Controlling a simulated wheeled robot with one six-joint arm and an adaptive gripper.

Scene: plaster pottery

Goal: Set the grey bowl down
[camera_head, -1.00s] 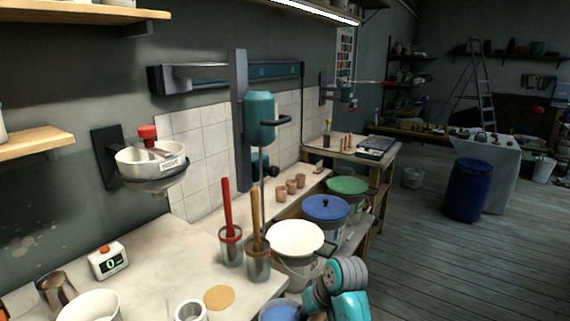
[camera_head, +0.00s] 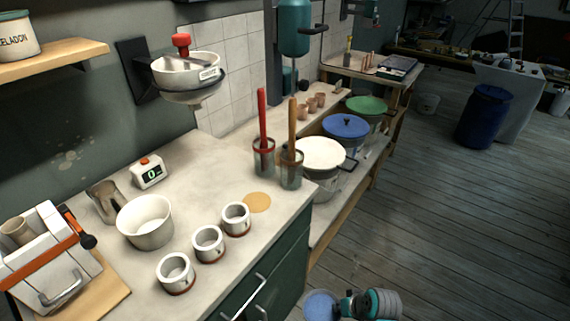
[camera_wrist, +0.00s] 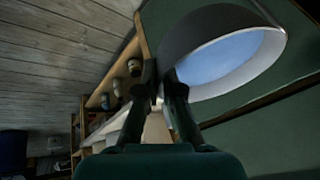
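The grey bowl (camera_wrist: 205,25) is in the wrist view, with a pale rim and a blue inside. My gripper (camera_wrist: 162,72) is shut on its wall near the rim. In the head view the bowl (camera_head: 320,305) shows at the bottom edge, partly cut off, with my gripper (camera_head: 343,304) at its right side. It is held away from the worktop (camera_head: 225,165), to the right of the green cabinet (camera_head: 265,265). Nothing is seen supporting it from below.
On the worktop stand a white bowl (camera_head: 146,238), three small jars (camera_head: 208,258), a timer (camera_head: 149,172) and tool pots (camera_head: 264,170). A tan disc (camera_head: 257,202) lies near the front edge. Lidded buckets (camera_head: 320,155) stand beyond. Open floor (camera_head: 450,220) is at right.

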